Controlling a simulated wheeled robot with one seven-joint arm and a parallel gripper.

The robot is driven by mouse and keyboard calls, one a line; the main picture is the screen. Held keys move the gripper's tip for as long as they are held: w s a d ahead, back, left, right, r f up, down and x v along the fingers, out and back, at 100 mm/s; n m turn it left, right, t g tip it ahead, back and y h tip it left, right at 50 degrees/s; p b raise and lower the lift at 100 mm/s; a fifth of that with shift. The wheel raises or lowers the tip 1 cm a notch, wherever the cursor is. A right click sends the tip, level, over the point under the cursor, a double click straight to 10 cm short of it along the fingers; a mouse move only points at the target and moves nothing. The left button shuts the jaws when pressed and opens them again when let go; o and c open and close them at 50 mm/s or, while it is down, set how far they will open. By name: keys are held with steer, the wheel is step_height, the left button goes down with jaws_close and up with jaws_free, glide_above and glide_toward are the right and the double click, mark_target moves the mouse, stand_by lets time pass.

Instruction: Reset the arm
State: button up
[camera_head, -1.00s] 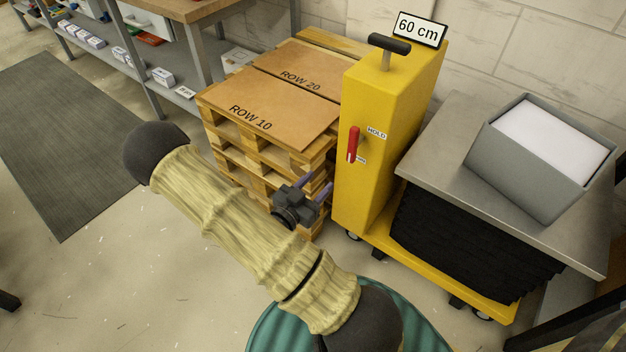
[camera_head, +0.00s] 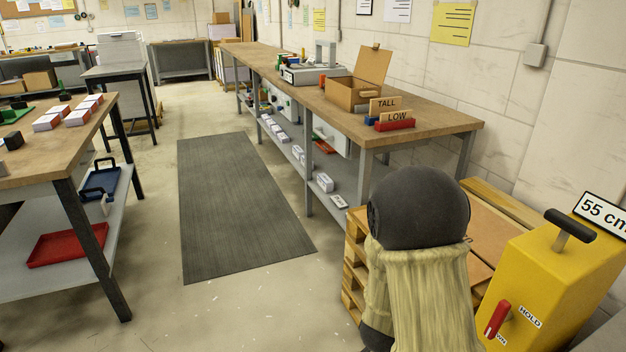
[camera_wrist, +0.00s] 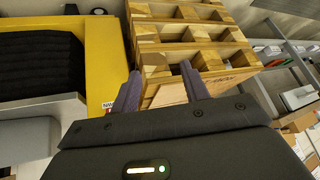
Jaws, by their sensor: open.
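My gripper (camera_wrist: 158,82) shows in the wrist view with its two purple fingers spread apart. Nothing is between the fingers. The wooden pallet stack (camera_wrist: 192,32) lies beyond the fingertips, and the picture does not show contact. In the head view my arm is raised at the lower right, with its dark rounded joint and pale sleeve in front of the pallet stack (camera_head: 352,262). My gripper is hidden in that view.
The yellow column (camera_head: 565,275), with a red lever and a "55 cm" sign, stands at the right. A workbench (camera_head: 440,118) runs along the wall. Another table (camera_head: 48,142) is at left. The floor mat (camera_head: 235,200) between them is clear.

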steer(key=s+a+r+n+g+y, duration=0.3)
steer(key=s+r+n+y, duration=0.1)
steer(key=s+r+n, duration=0.65)
step_height(320, 180, up, 28)
steer(key=m+p, duration=0.1)
steer(key=p, duration=2.7)
steer(key=shift+s+r, duration=0.15)
steer(key=shift+r, duration=0.1)
steer(key=shift+m, duration=0.25)
steer(key=shift+c, duration=1)
